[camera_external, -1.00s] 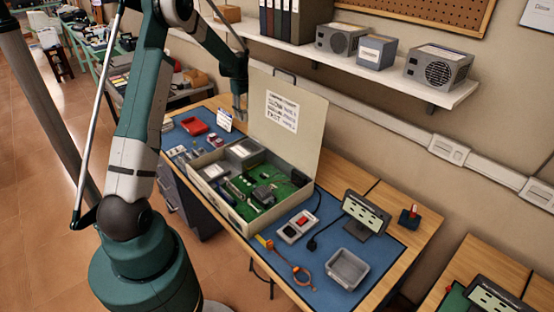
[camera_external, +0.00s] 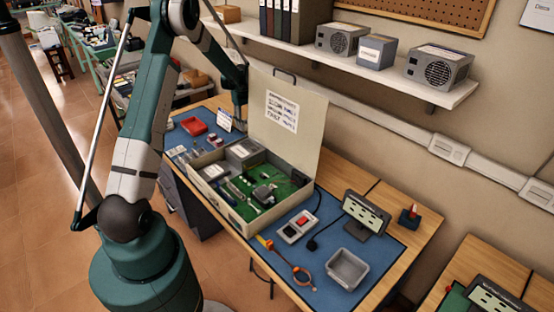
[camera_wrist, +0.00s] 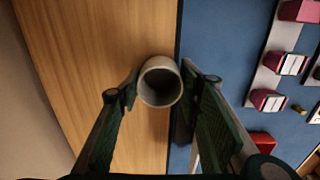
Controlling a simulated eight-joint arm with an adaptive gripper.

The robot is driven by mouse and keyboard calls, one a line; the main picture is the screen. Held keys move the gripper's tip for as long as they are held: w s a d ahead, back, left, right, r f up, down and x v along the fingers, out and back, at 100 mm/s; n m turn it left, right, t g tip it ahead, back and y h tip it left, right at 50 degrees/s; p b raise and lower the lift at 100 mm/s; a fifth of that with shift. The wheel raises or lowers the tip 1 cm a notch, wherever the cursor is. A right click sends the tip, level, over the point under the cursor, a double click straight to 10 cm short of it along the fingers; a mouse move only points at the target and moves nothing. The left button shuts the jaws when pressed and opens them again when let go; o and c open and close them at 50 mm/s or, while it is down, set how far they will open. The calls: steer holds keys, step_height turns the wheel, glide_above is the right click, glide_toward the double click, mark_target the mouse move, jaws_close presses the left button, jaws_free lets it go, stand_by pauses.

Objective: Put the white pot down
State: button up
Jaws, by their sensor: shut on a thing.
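The white pot (camera_wrist: 160,88) is between the two fingers of my gripper (camera_wrist: 160,80) in the wrist view, with its round dark opening facing the camera. My gripper is shut on its sides. Below it are the wooden bench top (camera_wrist: 85,60) and the edge of the blue mat (camera_wrist: 225,45). I cannot tell whether the pot touches the surface. In the external view my gripper (camera_external: 240,112) is low over the far end of the bench, beside the case's raised lid.
An open case (camera_external: 232,212) with a green circuit board stands mid-bench, its tall lid (camera_external: 290,150) raised close to my gripper. Red boxes (camera_wrist: 268,99) stand right in the wrist view. A shelf (camera_external: 420,85) runs above.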

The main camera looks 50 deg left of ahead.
steer(key=shift+f, duration=0.45)
steer(key=shift+f, duration=0.25)
steer(key=o, duration=0.9)
steer(key=shift+r, duration=0.1)
steer(key=shift+r, duration=0.1)
step_height(320, 180, up, 12)
steer(key=shift+r+p, duration=0.1)
steer(key=shift+p, duration=0.25)
stand_by(0.4)
